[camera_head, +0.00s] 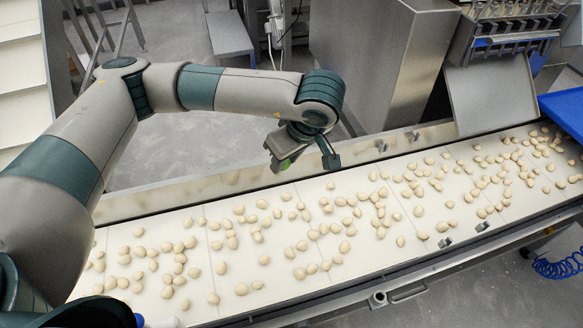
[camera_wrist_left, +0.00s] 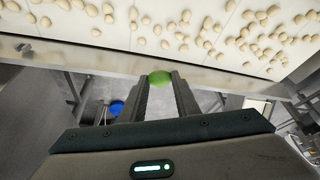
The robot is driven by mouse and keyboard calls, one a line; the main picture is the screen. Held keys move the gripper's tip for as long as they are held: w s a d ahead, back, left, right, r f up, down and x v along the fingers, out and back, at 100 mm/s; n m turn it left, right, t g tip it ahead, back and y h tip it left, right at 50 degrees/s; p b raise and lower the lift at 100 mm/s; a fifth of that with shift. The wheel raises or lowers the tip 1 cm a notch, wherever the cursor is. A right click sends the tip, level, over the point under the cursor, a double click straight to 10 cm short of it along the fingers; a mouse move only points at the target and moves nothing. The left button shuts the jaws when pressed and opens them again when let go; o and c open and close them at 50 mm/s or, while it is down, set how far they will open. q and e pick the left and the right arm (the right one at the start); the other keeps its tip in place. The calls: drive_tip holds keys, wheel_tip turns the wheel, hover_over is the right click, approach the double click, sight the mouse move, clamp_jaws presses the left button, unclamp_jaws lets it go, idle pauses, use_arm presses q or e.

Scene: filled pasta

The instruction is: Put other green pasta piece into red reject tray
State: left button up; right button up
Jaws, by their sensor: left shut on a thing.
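My left gripper (camera_head: 281,163) hangs over the far edge of the conveyor belt, above its rail. It is shut on a green pasta piece (camera_head: 285,164). In the left wrist view the green pasta piece (camera_wrist_left: 160,77) sits between the two dark fingertips of the left gripper (camera_wrist_left: 161,84). The piece is held clear of the belt (camera_head: 235,289). I see no red reject tray in either view. My right gripper is not in view.
Many pale pasta pieces (camera_head: 241,288) lie scattered over the belt. A metal rail (camera_head: 240,181) runs along its far side. A steel cabinet (camera_head: 372,55) stands behind it. A blue surface (camera_head: 566,104) is at the far right. A blue round thing (camera_wrist_left: 117,107) shows in the left wrist view.

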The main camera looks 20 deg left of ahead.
use_arm(q)
drive_tip(key=m, duration=0.2)
drive_tip(key=a+r+m+t+h, duration=0.1)
drive_tip(key=a+r+m, duration=0.1)
drive_tip(key=m, duration=0.1)
drive_tip(key=shift+w+r+m+h, duration=0.1)
drive_tip(key=shift+w+m+h, duration=0.2)
drive_tip(key=shift+h, duration=0.1)
drive_tip(key=shift+w+a+r+m+t+h, duration=0.15)
drive_tip(key=shift+a+r+m+h, duration=0.2)
drive_tip(key=shift+m, duration=0.6)
drive_tip(key=shift+w+a+r+m+t+h, duration=0.1)
drive_tip(key=shift+a+r+m+h, duration=0.25)
drive_tip(key=shift+m, duration=0.55)
drive_tip(key=shift+w+a+r+m+t+h, duration=0.15)
drive_tip(key=shift+r+m+h, duration=0.25)
drive_tip(key=shift+m, duration=0.55)
drive_tip(key=shift+r, duration=0.1)
drive_tip(key=shift+s, duration=0.1)
